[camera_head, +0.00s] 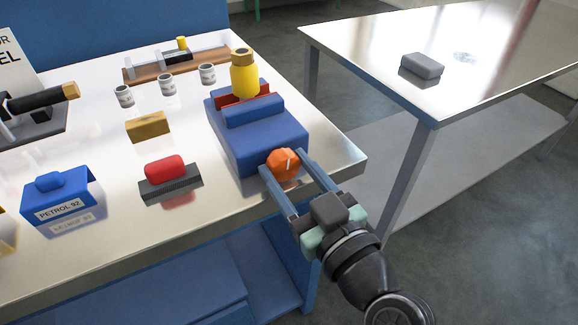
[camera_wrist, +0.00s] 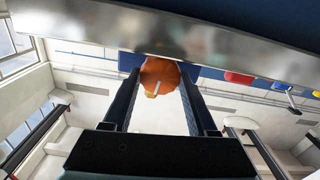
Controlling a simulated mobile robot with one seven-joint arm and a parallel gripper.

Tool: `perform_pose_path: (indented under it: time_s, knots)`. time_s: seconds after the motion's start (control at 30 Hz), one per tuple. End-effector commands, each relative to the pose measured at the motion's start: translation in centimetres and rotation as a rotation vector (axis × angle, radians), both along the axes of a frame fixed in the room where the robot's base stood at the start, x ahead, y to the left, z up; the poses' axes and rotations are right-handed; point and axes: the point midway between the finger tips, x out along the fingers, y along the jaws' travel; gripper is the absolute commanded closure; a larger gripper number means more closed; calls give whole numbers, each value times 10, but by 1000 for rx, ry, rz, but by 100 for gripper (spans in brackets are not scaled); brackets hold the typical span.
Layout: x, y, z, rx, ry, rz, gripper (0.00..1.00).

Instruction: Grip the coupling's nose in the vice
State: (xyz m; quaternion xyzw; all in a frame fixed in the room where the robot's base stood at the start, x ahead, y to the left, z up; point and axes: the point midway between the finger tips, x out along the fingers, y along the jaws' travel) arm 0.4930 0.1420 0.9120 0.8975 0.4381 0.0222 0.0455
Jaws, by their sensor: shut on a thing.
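The blue vice (camera_head: 262,142) stands at the right end of the metal bench. The yellow coupling (camera_head: 243,80), with a brass-coloured top, stands upright between the vice's red jaws (camera_head: 262,99). Its lower end is hidden by the jaws, and I cannot tell whether they touch it. My gripper (camera_head: 284,164) is shut on the orange knob at the vice's front, one finger on each side. The knob (camera_wrist: 161,78) also shows between the fingers in the wrist view, with a pale line on its face.
A red block on a dark ribbed base (camera_head: 170,183), a tan block (camera_head: 148,127) and a blue PETROL-92 box (camera_head: 62,197) stand left of the vice. Several small white cans (camera_head: 166,84) stand behind. A second table (camera_head: 470,85) holding a grey block (camera_head: 422,67) is at right, across a gap.

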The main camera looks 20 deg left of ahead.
Motion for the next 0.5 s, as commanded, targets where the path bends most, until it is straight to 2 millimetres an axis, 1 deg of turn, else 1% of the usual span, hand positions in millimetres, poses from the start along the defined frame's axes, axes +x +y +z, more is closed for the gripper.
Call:
perform_pose_path:
  time_s: [0.5]
  knots:
    - [1, -1, 0, 230, 300, -1, 97]
